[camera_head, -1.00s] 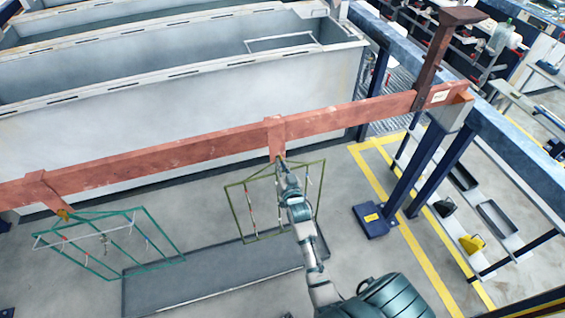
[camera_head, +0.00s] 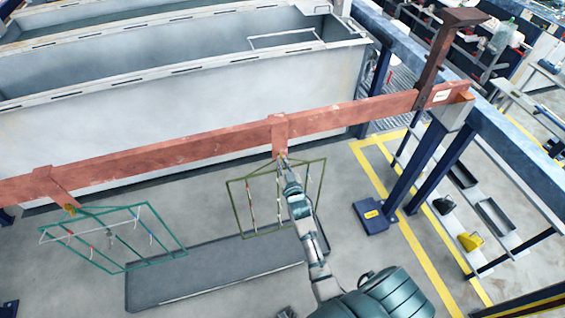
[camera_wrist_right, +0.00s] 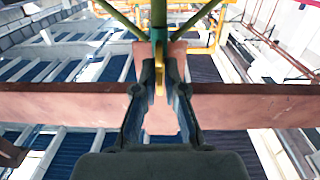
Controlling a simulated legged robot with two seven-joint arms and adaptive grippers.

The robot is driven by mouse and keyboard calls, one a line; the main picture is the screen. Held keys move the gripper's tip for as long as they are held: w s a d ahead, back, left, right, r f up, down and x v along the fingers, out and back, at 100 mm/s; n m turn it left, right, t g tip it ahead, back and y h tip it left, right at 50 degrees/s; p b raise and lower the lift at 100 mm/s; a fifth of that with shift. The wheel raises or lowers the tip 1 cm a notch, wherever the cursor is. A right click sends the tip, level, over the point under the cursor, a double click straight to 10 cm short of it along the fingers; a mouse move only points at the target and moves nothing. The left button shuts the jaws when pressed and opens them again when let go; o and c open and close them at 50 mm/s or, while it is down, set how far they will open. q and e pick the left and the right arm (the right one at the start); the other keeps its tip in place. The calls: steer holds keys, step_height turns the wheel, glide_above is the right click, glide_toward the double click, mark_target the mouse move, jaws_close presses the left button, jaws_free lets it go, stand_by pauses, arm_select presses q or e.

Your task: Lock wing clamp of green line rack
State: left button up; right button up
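An olive-green wire rack (camera_head: 239,209) hangs from a block on the red-brown beam (camera_head: 200,147) near the middle of the head view. My right gripper (camera_head: 284,160) is at the rack's top, just below that block. In the right wrist view, the fingers of my right gripper (camera_wrist_right: 160,72) stand either side of a narrow yellow clamp piece (camera_wrist_right: 159,80), with dark green rods (camera_wrist_right: 158,15) behind it. The fingertips are very close to the piece; whether they press on it is unclear. A teal-green rack (camera_head: 167,227) hangs farther left, with a brass piece (camera_head: 69,209) at its top.
Large grey tanks (camera_head: 190,130) stand behind the beam. A dark grey tray (camera_head: 215,270) lies on the floor below the racks. A blue post (camera_head: 415,178) and shelves stand at right. The floor around the yellow lines (camera_head: 425,240) is mostly clear.

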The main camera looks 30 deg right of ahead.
steer(key=o, duration=0.3)
steer(key=shift+f, duration=0.15)
steer(key=shift+w+d, duration=0.1)
steer(key=v, duration=1.2)
